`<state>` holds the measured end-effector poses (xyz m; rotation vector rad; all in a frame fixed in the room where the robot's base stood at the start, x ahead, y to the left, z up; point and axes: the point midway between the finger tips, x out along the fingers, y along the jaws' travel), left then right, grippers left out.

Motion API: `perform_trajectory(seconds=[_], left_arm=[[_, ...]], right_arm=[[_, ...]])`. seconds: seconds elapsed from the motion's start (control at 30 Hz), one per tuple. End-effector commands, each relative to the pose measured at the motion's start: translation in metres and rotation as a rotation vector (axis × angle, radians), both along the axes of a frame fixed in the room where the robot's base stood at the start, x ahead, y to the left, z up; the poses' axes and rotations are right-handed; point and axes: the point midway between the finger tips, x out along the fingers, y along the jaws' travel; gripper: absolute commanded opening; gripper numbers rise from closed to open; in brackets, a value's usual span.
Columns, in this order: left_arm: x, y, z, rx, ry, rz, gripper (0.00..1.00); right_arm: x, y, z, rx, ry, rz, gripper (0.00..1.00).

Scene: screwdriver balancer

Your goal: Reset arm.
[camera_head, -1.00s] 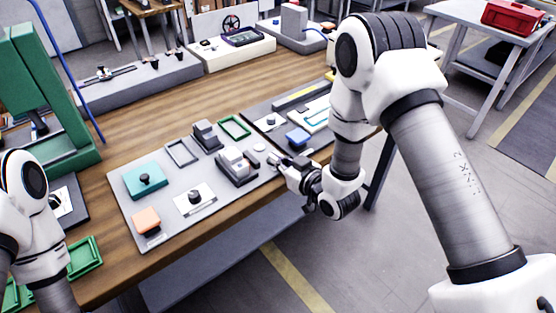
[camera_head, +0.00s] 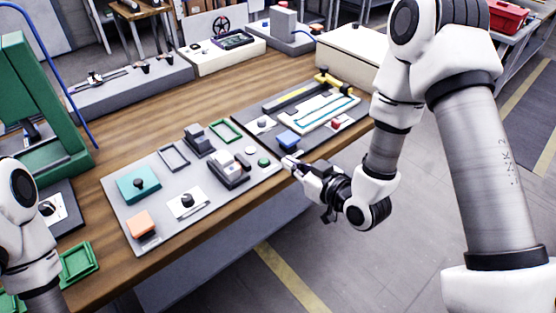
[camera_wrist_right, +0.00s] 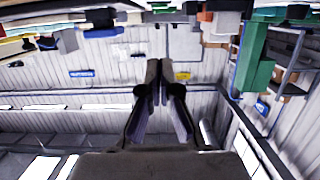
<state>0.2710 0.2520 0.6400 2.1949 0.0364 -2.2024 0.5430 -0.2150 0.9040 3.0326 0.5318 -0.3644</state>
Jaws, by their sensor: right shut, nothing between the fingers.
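My right gripper (camera_head: 288,162) is at the front right edge of the grey panel (camera_head: 118,205) in the head view. Its fingers are shut and empty; they also show closed together in the right wrist view (camera_wrist_right: 160,82). In the head view the fingertips appear near a green button (camera_head: 264,162), with a small gap between them. I cannot tell the height of the fingertips above the bench. My right arm (camera_head: 385,150) comes in from the right. Part of my left arm (camera_head: 22,225) shows at the left edge; its gripper is out of view.
The grey panel carries a teal block (camera_head: 138,184), an orange block (camera_head: 142,224) and a grey rocker switch (camera_head: 232,168). A second panel with a blue block (camera_head: 288,139) lies to its right. A green press (camera_head: 20,85) stands at left. Open floor lies in front of the bench.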

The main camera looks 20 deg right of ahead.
Motion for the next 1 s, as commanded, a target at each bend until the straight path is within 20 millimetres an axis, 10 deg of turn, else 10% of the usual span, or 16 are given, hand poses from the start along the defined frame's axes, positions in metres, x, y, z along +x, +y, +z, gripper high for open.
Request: perform_trajectory(seconds=[0.67, 0.87, 1.0], left_arm=[[0.000, 0.000, 0.000, 0.000, 0.000, 0.000, 0.55], [0.000, 0.000, 0.007, 0.000, 0.000, 0.000, 0.55], [0.000, 0.000, 0.011, 0.000, 0.000, 0.000, 0.55]], right_arm=[[-0.012, -0.003, -0.004, -0.001, 0.016, 0.002, 0.00], [-0.064, 0.010, -0.103, -0.068, 0.282, 0.030, 0.00], [-0.146, -0.001, -0.199, -0.161, 0.695, -0.026, 0.00]])
